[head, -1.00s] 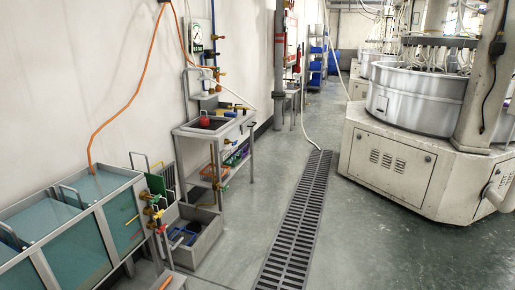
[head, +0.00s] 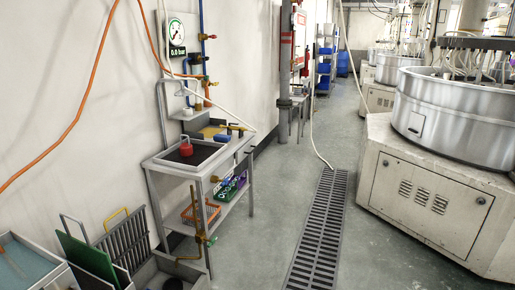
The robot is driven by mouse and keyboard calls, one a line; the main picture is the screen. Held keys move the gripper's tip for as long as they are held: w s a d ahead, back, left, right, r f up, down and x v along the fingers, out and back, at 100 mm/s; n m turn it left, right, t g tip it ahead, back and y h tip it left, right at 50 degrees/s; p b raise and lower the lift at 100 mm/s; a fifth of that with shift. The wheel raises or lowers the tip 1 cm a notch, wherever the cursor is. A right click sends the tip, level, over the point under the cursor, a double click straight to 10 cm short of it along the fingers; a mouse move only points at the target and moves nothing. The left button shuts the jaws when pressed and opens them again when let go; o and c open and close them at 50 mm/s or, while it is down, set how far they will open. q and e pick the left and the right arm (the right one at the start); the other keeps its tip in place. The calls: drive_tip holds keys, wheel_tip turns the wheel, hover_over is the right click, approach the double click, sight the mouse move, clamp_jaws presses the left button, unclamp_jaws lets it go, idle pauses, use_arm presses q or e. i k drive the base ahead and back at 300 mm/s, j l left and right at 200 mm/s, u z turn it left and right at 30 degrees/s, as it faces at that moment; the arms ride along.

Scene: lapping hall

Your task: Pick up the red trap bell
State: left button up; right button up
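The red trap bell (head: 186,149) appears as a small red, rounded piece with a dark top. It sits in the dark recessed top of a grey metal bench (head: 165,168) against the left wall. The bench stands ahead of me, left of the floor drain. Neither of my grippers shows in the head view.
A gauge (head: 177,32) reading 0.0 bar hangs above the bench. The shelf below holds an orange basket (head: 201,212) and green and purple items. Tanks with a green panel (head: 88,258) stand at lower left. A large machine (head: 430,195) fills the right. The floor around the drain grate (head: 318,230) is clear.

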sight(186, 149)
drive_tip(key=i+u, duration=0.15)
drive_tip(key=i, duration=0.3)
drive_tip(key=i+l+u, duration=0.2)
drive_tip(key=i, duration=0.3)
drive_tip(key=i+l+u, duration=0.15)
drive_tip(key=i, duration=0.3)
drive_tip(key=i+l+u, duration=0.15)
drive_tip(key=i, duration=0.3)
